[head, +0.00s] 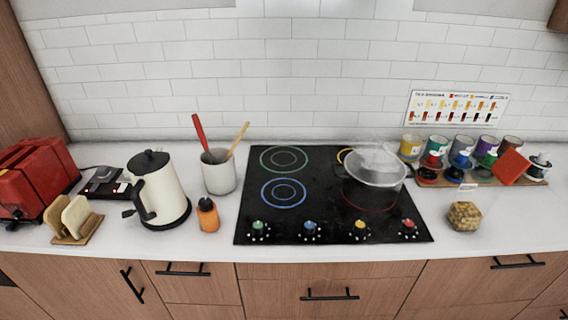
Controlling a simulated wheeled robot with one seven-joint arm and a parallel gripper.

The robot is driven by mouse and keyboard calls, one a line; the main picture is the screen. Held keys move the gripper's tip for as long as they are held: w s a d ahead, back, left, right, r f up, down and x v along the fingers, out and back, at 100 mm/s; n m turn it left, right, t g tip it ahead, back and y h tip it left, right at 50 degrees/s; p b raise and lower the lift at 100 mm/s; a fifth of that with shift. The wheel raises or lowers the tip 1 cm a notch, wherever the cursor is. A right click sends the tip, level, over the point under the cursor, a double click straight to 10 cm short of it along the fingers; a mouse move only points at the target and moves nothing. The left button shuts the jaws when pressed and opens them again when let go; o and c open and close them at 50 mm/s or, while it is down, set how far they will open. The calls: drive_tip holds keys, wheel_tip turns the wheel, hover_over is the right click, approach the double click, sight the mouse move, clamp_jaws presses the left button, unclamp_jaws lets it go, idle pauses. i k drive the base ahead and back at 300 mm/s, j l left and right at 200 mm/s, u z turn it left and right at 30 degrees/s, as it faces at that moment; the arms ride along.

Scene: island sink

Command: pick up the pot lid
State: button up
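A pale, see-through rounded shape that looks like a glass pot lid (374,161) sits over a pan (375,181) at the right of the black cooktop (325,226). The pan stands over the red-ringed burner, with a dark handle stub at its right. A whitish haze blurs the lid's top, so I cannot make out its knob clearly. My gripper is not in view.
A kettle (160,192), a utensil crock (219,172) and an orange bottle (208,216) stand left of the cooktop. Colored cups (436,148) and a small jar (464,216) stand right. The cooktop's left and front are clear.

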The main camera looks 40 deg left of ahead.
sight(351, 162)
drive_tip(key=u, duration=1.15)
drive_tip(key=i+l+u, duration=0.2)
drive_tip(key=i+u, duration=0.2)
drive_tip(key=i+l+u, duration=0.65)
drive_tip(key=u, duration=0.15)
drive_tip(key=l, duration=0.1)
